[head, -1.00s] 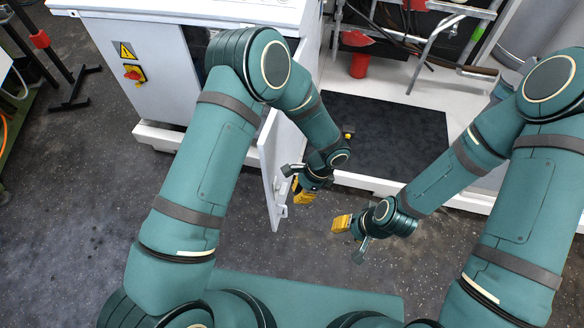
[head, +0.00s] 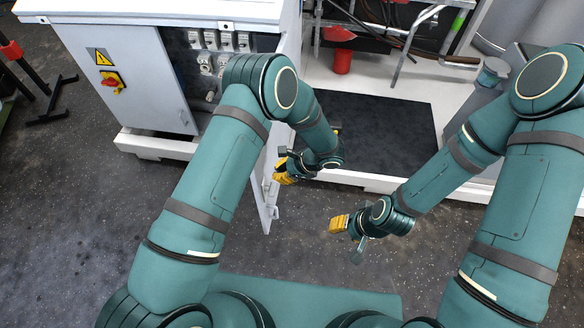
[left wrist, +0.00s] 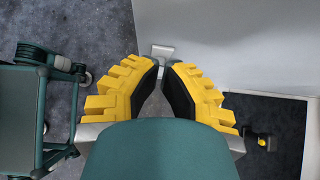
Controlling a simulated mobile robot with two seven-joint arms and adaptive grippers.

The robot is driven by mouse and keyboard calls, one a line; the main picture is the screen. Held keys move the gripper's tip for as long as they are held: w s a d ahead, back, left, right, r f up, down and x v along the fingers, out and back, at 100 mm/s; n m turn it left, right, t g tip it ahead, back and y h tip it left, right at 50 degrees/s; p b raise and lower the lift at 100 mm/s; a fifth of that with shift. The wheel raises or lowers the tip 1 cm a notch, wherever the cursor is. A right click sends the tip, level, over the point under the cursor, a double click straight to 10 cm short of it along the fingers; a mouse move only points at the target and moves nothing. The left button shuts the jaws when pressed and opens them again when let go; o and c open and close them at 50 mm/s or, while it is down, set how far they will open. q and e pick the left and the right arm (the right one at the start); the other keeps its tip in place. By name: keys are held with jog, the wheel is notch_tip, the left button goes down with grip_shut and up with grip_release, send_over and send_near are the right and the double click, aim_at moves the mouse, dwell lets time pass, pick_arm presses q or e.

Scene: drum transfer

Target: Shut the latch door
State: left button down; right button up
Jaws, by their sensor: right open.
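The latch door (head: 266,205) is a white panel standing open from the cabinet, its free edge toward me. A small grey latch fitting (left wrist: 163,50) shows near the door's edge in the left wrist view, just beyond and between my fingertips. My left gripper (head: 281,173) has yellow fingers and is at the right side of the door, close to its face. In the left wrist view its black-padded tips (left wrist: 164,67) are near each other; whether they grip the fitting is unclear. My right gripper (head: 339,224) is open and empty, to the right of the door.
The white cabinet (head: 134,75) has a warning sign and a red-yellow switch; its opening shows electrical parts (head: 213,50). A black mat (head: 375,125) lies in the white bay to the right, with a red cup (head: 342,61) behind. Grey floor (head: 110,240) is clear at left.

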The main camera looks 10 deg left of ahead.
aim_at(260, 174)
pick_arm(q)
jog(key=shift+w+a+f, duration=0.1)
jog(key=shift+a, duration=1.95)
